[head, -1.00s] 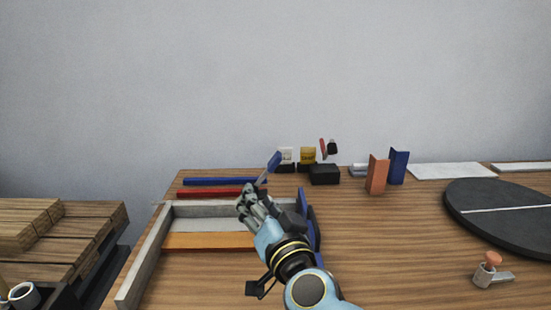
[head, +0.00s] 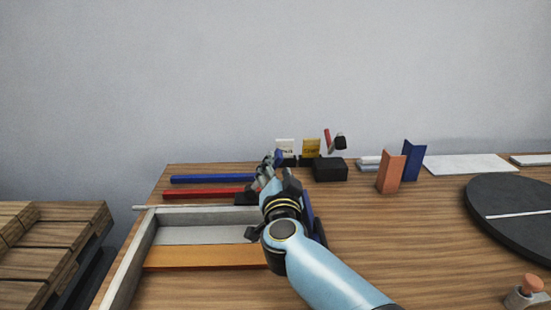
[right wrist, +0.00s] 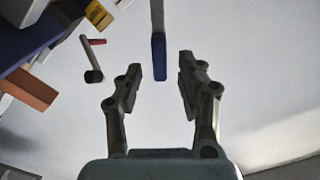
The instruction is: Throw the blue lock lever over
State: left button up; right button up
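The blue lock lever (right wrist: 159,57) shows in the right wrist view as a grey bar with a blue end, between the two spread fingers of my right gripper (right wrist: 160,67). Gaps show on both sides of the blue end, and neither finger touches it. In the head view, my right gripper (head: 268,164) is at the far side of the frame, and only a bit of the lever's blue end (head: 279,155) shows beside the fingers. The lever's stem and base are hidden there. My left gripper is out of view.
A grey-walled frame (head: 145,240) with an orange strip (head: 205,256) lies on the left. Behind it are a red bar (head: 205,193) and a blue bar (head: 212,179). A black block (head: 330,170) and an orange angled block (head: 390,171) stand right of the gripper.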

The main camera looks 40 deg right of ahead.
aim_at(276, 165)
jog(key=x, duration=0.4)
jog(key=shift+w+f, duration=0.1)
jog(key=shift+w, duration=0.05)
jog(key=shift+w+d, duration=0.25)
jog(key=shift+w, duration=0.05)
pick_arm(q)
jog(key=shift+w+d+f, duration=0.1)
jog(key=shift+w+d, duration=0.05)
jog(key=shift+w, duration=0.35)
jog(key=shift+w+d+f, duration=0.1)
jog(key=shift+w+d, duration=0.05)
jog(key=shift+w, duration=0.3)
pick_arm(e)
jog(key=shift+c, duration=0.3)
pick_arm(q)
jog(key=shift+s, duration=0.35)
pick_arm(e)
grip_shut()
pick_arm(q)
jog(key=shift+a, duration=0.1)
